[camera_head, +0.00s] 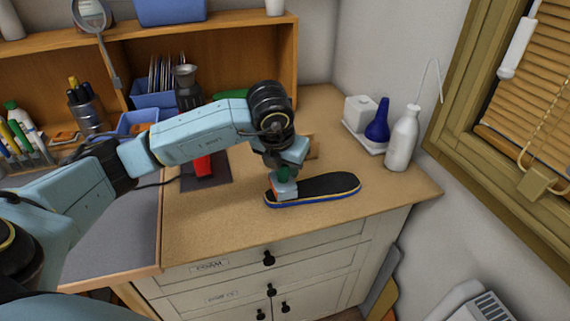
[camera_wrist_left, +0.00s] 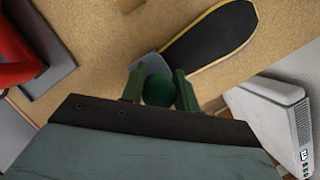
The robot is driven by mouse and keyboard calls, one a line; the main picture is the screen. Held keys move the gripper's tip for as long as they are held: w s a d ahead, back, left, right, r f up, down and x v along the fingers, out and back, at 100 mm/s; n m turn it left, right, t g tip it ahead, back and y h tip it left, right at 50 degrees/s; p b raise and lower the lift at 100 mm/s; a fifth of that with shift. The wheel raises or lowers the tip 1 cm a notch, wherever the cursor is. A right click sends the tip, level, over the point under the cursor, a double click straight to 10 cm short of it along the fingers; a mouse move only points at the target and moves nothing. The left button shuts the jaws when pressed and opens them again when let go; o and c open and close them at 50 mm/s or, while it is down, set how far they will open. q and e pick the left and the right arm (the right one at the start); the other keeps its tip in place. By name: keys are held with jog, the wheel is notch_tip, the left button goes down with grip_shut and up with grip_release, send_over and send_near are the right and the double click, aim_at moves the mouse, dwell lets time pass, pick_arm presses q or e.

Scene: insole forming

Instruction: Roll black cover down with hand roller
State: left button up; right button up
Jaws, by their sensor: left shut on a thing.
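The insole with its black cover (camera_head: 330,185) lies on the wooden worktop, with a blue and yellow edge showing along its side. In the left wrist view the black cover (camera_wrist_left: 212,38) runs to the upper right. My left gripper (camera_head: 285,178) is over the insole's left end. It is shut on the green handle of the hand roller (camera_wrist_left: 158,90), which sits between the two fingers (camera_wrist_left: 158,88). The roller's grey part shows beyond the handle, at the near end of the cover; I cannot tell if it touches. My right gripper is not in view.
A red tool (camera_head: 203,166) stands on a dark mat left of the insole. A white squeeze bottle (camera_head: 402,140) and a tray with a blue bottle (camera_head: 378,122) stand at the back right. The worktop (camera_head: 225,225) in front of the insole is clear.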

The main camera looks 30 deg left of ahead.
pick_arm(q)
jog(key=shift+f+b, duration=0.65)
jog(key=shift+b, duration=0.05)
dwell(0.9)
jog(key=shift+s+f+b, duration=0.1)
jog(key=shift+f+b, duration=0.2)
jog(key=shift+b, duration=0.3)
dwell(1.9)
